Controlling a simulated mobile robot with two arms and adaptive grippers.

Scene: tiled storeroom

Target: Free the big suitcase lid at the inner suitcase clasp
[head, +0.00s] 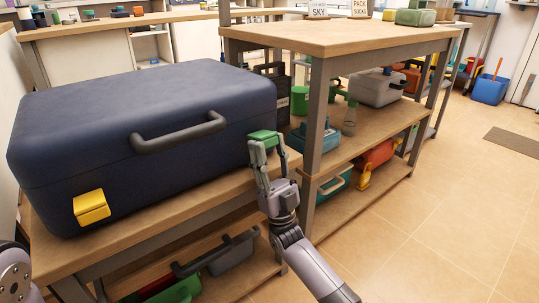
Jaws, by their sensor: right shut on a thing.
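The big suitcase (150,110) is dark navy with a dark grey handle (178,132) on its front. It lies on a wooden bench, and its lid looks closed. A yellow clasp (91,207) sits at the left of its front face. A green clasp (262,135) sits at the right end of the front. My right gripper (264,150) is at the green clasp, shut on it, and its fingers hide part of it. Part of my left arm shows at the lower left edge, but its gripper is out of the picture.
The wooden bench (160,219) has a lower shelf with a grey bin (232,254) and a green box. A wooden shelf unit (340,40) stands close right of my right gripper, holding cases and tools. Open tiled floor (440,200) lies at the right, with a blue bucket (490,89) beyond.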

